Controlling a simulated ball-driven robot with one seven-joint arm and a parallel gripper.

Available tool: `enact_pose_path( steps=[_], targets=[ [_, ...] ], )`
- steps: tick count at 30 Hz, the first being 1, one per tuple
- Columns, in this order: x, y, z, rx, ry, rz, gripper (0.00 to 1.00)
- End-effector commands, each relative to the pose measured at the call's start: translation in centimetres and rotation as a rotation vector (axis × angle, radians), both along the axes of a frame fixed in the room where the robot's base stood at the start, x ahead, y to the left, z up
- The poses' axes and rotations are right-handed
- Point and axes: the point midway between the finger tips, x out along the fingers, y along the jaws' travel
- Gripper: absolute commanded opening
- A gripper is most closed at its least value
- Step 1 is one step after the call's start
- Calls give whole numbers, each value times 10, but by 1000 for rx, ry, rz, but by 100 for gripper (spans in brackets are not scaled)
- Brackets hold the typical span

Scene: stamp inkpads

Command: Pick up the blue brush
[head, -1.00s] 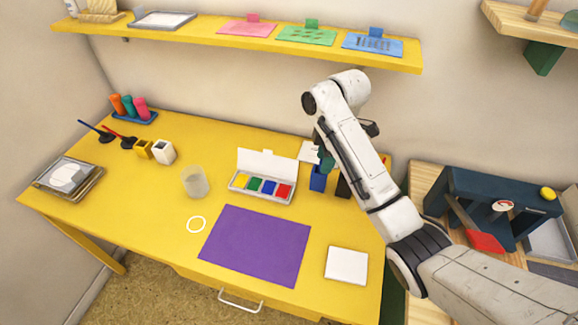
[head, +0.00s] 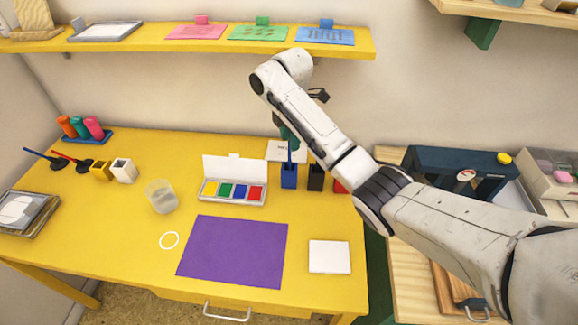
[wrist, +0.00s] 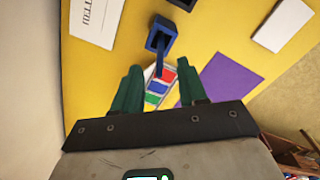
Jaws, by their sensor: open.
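A thin blue brush (head: 290,156) stands upright in a blue square holder (head: 289,176) at the back right of the yellow table. My gripper (head: 287,134) is just above it, its green fingers open and empty. In the wrist view the brush (wrist: 159,64) rises from the holder (wrist: 161,36) towards the gap between my open fingers (wrist: 160,92), touching neither as far as I can see. Another blue-handled tool (head: 42,156) with a black end lies at the far left.
A black holder (head: 316,178) and a partly hidden red one (head: 340,186) stand close right of the blue holder. A paint box (head: 234,190) is close on its left, a white card (head: 285,149) behind. A purple sheet (head: 233,250) lies in front. A shelf (head: 190,45) hangs above.

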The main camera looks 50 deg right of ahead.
Motion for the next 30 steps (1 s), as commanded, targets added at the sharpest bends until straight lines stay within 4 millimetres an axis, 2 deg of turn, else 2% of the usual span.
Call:
enact_pose_path(
  steps=[9, 19, 30],
  targets=[
    [1, 1, -41, 1, 5, 0, 42],
    [2, 1, -48, 1, 4, 0, 41],
    [2, 1, -47, 1, 4, 0, 6]
  ],
)
